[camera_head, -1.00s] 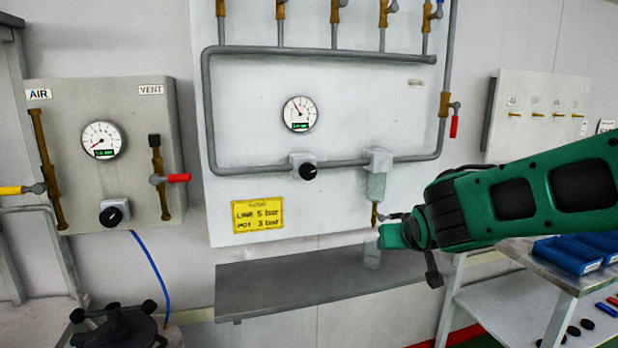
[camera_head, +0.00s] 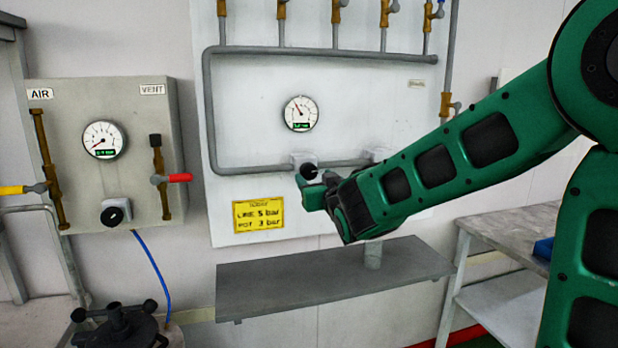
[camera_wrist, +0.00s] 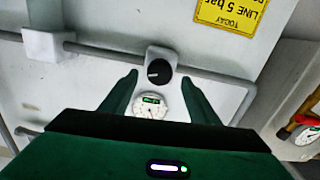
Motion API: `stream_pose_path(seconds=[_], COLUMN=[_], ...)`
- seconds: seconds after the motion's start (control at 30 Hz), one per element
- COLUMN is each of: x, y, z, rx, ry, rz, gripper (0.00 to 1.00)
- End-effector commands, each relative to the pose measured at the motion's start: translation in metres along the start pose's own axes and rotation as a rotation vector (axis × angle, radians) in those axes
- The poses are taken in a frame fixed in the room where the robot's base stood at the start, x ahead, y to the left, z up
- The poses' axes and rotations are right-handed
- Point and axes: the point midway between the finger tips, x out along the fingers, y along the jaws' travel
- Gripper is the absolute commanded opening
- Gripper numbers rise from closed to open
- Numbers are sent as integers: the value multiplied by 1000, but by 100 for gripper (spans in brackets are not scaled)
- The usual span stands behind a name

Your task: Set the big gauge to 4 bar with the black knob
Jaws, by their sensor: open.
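A round white gauge (camera_head: 300,113) with a green display is on the white wall panel, its needle pointing to the upper left; the digits are too small to read. It also shows upside down in the wrist view (camera_wrist: 151,108). Below it, a black knob (camera_head: 309,171) sits on a pale block on the grey pipe. My gripper (camera_head: 315,190) is just below and in front of this knob. In the wrist view, my gripper (camera_wrist: 159,70) is open, with the black knob (camera_wrist: 158,72) visible between the fingertips; I cannot tell whether they touch it.
The grey box at left carries another gauge (camera_head: 103,140), a black knob (camera_head: 112,215) and a red-handled valve (camera_head: 178,178). A yellow sign (camera_head: 258,214) is left of my gripper. A grey shelf (camera_head: 330,280) lies below. My arm covers the panel's right side.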

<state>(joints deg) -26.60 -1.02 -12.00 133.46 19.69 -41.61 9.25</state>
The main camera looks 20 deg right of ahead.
Motion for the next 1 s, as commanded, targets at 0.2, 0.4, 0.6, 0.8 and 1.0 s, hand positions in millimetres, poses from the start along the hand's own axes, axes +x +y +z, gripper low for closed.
stream_pose_path(seconds=[0.2,0.4,0.6,0.8,1.0], x=[33,45,47,47,47], y=[0,0,0,0,0], z=[0,0,0,0,0], rx=[-1,-1,-1,-1,3], ry=[-1,-1,-1,-1,-1], rz=[1,0,0,0,0], gripper=[55,55,55,32,14])
